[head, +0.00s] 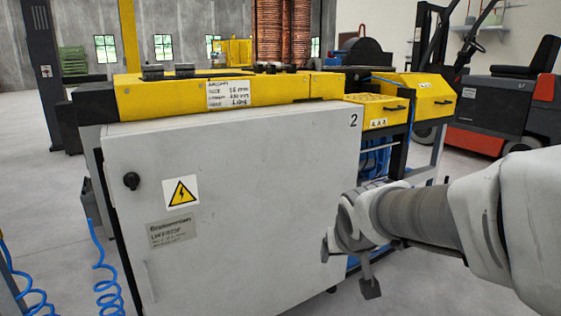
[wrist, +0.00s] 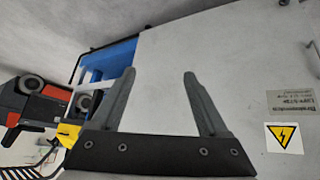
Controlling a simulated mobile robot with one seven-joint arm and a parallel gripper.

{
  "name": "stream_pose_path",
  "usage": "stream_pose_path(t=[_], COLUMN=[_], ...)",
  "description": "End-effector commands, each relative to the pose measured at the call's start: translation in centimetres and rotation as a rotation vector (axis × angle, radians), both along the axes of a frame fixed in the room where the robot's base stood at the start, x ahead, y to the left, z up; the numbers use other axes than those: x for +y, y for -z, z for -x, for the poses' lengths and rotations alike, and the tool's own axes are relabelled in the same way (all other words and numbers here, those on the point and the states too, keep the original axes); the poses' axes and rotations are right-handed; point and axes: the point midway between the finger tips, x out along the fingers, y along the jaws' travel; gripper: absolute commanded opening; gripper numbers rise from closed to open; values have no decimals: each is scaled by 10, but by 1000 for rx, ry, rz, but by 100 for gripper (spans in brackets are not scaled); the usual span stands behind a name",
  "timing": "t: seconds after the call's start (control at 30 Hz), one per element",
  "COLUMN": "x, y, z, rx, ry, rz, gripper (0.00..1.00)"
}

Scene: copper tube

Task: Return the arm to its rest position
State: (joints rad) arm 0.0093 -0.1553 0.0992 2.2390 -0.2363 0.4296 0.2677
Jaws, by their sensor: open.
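My gripper (wrist: 157,105) shows in the wrist view with its two fingers spread apart and nothing between them. In the head view my arm comes in from the right, and the gripper (head: 368,272) hangs low in front of the cabinet's right edge. Part of the gripper is hidden behind my wrist there, and I cannot tell its exact distance from the cabinet.
A white cabinet (head: 240,190) with a yellow top (head: 160,97) fills the middle. Yellow drawers (head: 432,95) stand behind it. A red forklift (head: 490,115) is at the back right. Blue coiled hoses (head: 103,270) hang at the left. Grey floor (head: 455,290) shows below my arm.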

Motion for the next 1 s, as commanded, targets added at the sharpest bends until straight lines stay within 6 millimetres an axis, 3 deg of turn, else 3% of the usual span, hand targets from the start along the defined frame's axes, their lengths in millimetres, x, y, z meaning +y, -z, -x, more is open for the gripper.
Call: stream_pose_path(t=[0.2, 0.4, 0.6, 1.0], x=[-16, -20, -17, -16], y=[-22, -24, -18, -117], z=[80, 146, 198, 199], rx=[52, 105, 146, 153], ry=[26, 21, -5, -7], rz=[3, -24, -64, -63], gripper=[78, 78, 78, 78])
